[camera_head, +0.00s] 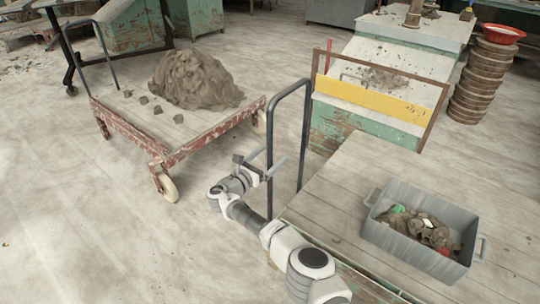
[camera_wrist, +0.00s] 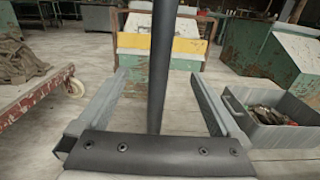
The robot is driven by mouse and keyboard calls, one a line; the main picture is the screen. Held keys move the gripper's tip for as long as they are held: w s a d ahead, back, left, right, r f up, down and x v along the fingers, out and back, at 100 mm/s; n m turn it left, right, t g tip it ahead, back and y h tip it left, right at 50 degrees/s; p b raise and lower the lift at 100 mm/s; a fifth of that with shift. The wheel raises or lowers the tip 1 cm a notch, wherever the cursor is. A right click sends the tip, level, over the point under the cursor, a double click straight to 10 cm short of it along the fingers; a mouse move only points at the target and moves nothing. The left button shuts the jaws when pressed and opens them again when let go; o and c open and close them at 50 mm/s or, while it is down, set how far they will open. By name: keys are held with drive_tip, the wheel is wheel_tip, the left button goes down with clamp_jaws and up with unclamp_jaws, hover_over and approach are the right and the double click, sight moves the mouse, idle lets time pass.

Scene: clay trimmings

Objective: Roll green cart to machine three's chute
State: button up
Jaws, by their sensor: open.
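The green cart has a plank top (camera_head: 325,200), with chipped green paint showing at its lower edge. Its dark hoop handle (camera_head: 304,130) rises at its far left end. My gripper (camera_head: 274,156) is at the handle's left post, with its fingers apart. In the wrist view a dark post (camera_wrist: 160,55) stands upright between the two open fingers; I cannot tell whether they touch it. A green machine with a yellow-banded frame (camera_head: 372,98) and a sloping pale top stands just beyond the cart. I see no number on it, and its chute is not clear.
A grey bin (camera_head: 397,243) of clay scraps sits on the green cart. A red-framed cart (camera_head: 190,146) with a clay mound (camera_head: 193,78) stands to the left. Stacked round pieces (camera_head: 475,85) stand at the right under a red bowl (camera_head: 502,33). Floor at the lower left is clear.

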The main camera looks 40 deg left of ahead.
drive_tip(key=s+p, duration=0.3)
drive_tip(key=shift+s+d+r, duration=0.1)
drive_tip(key=shift+s+r, duration=0.15)
drive_tip(key=shift+s, duration=0.05)
drive_tip(key=shift+s+d+f+p, duration=0.1)
drive_tip(key=shift+s+p, duration=0.5)
drive_tip(key=shift+s, duration=0.65)
drive_tip(key=shift+s+d+f+p, duration=0.1)
drive_tip(key=shift+s+p, duration=0.5)
drive_tip(key=shift+s, duration=0.65)
